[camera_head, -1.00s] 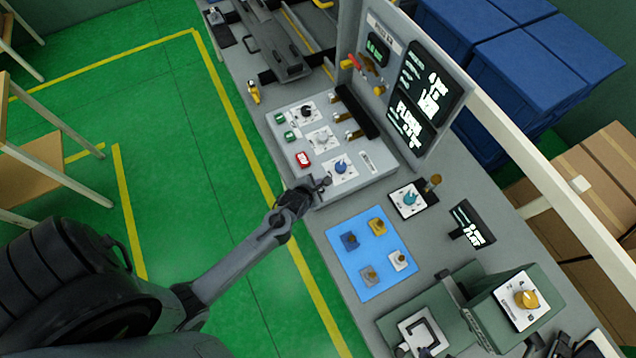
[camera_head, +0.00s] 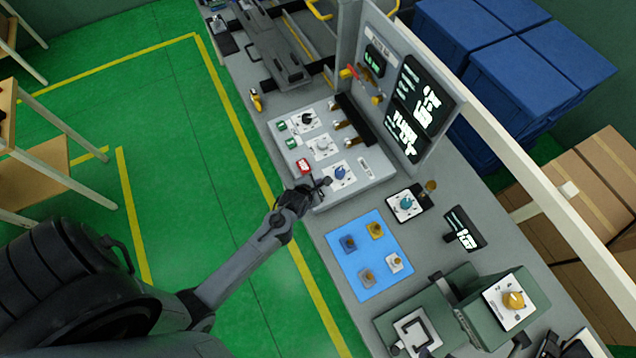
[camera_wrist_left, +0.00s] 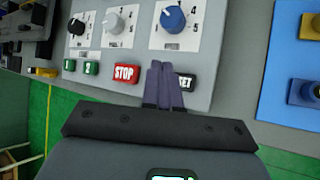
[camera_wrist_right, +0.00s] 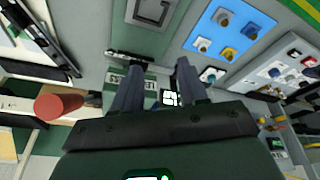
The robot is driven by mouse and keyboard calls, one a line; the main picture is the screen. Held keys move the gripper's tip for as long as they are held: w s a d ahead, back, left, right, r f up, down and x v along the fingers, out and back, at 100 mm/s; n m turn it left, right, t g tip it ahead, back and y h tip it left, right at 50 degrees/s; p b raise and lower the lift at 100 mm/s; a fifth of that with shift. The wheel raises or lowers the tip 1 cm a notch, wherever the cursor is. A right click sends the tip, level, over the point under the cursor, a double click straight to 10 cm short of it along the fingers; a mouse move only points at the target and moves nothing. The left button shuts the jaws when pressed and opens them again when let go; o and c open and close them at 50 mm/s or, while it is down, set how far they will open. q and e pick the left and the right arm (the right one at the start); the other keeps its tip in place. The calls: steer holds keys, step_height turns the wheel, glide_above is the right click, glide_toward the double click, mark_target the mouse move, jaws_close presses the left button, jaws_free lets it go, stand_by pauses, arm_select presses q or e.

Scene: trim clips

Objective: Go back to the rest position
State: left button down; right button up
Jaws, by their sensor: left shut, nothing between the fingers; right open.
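My left gripper (camera_head: 322,186) is over the front edge of the grey control panel (camera_head: 365,183), close to the blue knob (camera_head: 340,173). In the left wrist view its fingers (camera_wrist_left: 163,75) are together with nothing between them. They appear between the red STOP button (camera_wrist_left: 125,72) and a dark RESET button (camera_wrist_left: 186,82), partly covering the latter. Whether they touch the panel I cannot tell. My right gripper (camera_wrist_right: 157,70) is open and empty in the right wrist view, pointing toward the bench with a green fixture beyond. I cannot make it out in the head view.
A blue mat (camera_head: 345,268) with several small knobbed blocks lies on the bench beside the panel. A green machine with a yellow knob (camera_head: 513,300) stands at the bench's near end. An upright display board (camera_head: 425,100) rises behind the panel. Green floor (camera_head: 160,120) is open to the left.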

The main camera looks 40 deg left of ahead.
stand_by(0.4)
arm_select(q)
steer(key=s+f, duration=0.2)
steer(key=s, duration=0.3)
steer(key=s+d+r+m+g+h, duration=0.1)
steer(key=s+r+m, duration=0.4)
steer(key=m, duration=0.5)
steer(key=s+d+r+m+g, duration=0.2)
steer(key=s+d+r+m, duration=0.2)
steer(key=r+m, duration=0.3)
steer(key=s+d+r+m+g+h, duration=0.1)
steer(key=s+r+m, duration=0.4)
steer(key=m, duration=0.9)
steer(key=shift+s+d+r+m+g+h, duration=0.3)
steer(key=shift+d+r+g, duration=0.3)
steer(key=shift+d+r, duration=0.45)
